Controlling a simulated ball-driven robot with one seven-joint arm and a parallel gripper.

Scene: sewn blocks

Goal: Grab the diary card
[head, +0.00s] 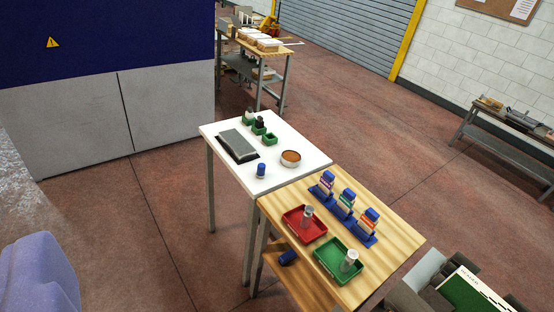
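A flat green card with a white lettered border (466,290) shows at the bottom right and is cut off by the lower edge. Its lettering is too small to read, so I cannot tell whether it is the diary card. Dark grey rounded parts and a light grey panel (426,268) lie close around it. These may be my gripper, but its fingertips cannot be made out. I cannot tell whether anything grips the card. No other card shows clearly on the tables.
A white table (218,129) bears a grey flat block, green holders, a round dish and a blue-capped item. The wooden table (393,252) adjoining it bears red and green trays and blue stands. Open floor (145,215) lies left. A workbench (503,133) stands right.

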